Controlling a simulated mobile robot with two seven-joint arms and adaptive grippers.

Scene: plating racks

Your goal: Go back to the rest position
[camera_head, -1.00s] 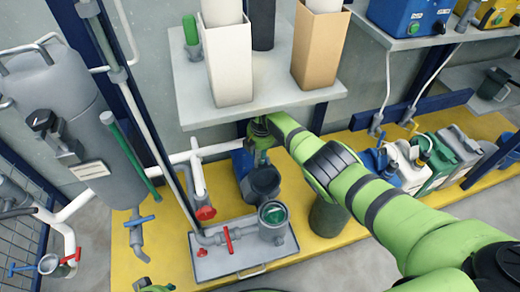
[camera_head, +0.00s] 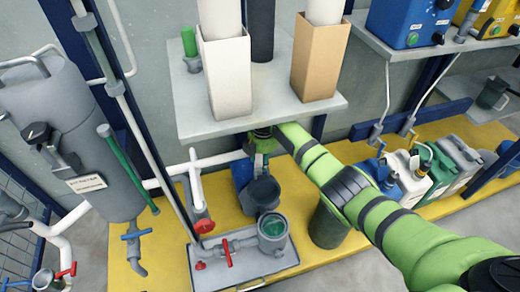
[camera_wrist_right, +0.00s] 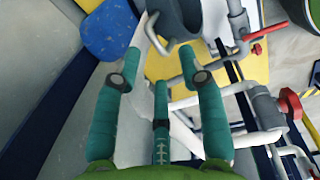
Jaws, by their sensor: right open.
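My right arm comes in from the lower right and reaches under the grey shelf (camera_head: 300,115). Its gripper (camera_head: 262,150) is partly hidden near the shelf's front edge, above a dark grey jug (camera_head: 263,192). In the right wrist view the teal fingers of my right gripper (camera_wrist_right: 160,65) are spread apart with nothing between them. The jug, with its handle, shows just beyond the fingertips in that view (camera_wrist_right: 180,18). A blue object (camera_head: 241,172) stands beside the jug. My left gripper is not in view.
White and brown bins (camera_head: 228,75) stand on the shelf. A grey tray (camera_head: 215,270) holds a cup of green liquid (camera_head: 272,235) and a red-handled valve. A large tank (camera_head: 75,140) with pipes is at left; several canisters (camera_head: 405,178) stand at right. Yellow platform (camera_head: 150,240) is partly bare.

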